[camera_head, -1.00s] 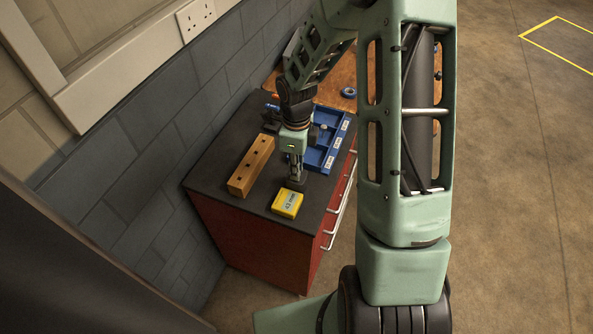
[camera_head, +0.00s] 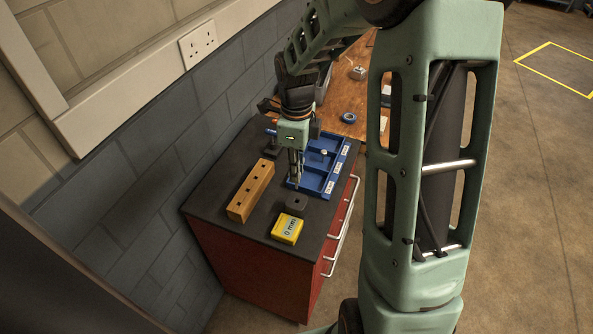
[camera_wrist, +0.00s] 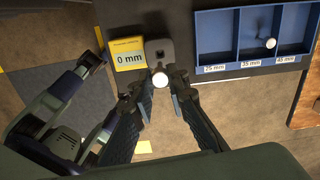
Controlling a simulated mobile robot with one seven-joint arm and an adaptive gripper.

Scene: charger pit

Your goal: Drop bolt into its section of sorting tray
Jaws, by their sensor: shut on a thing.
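My gripper (camera_head: 296,181) is shut on a bolt (camera_wrist: 160,80), whose pale round head shows between the fingertips in the wrist view. It holds the bolt above the small dark gauge block (camera_head: 296,201), apart from it as far as I can see. The blue sorting tray (camera_head: 329,186) lies just behind and to the right of the gripper. In the wrist view, its sections are labelled 25 mm, 35 mm (camera_wrist: 251,64) and 45 mm. Another pale-headed bolt (camera_wrist: 271,43) is in the tray, apparently in the middle section. The yellow display (camera_head: 287,228) reads 0 mm.
A wooden block (camera_head: 250,190) with holes stands left of the gripper on the dark top of the red drawer cabinet (camera_head: 250,255). A wooden bench (camera_head: 345,95) with a blue ring (camera_head: 348,117) is behind. A brick wall (camera_head: 150,160) runs along the left.

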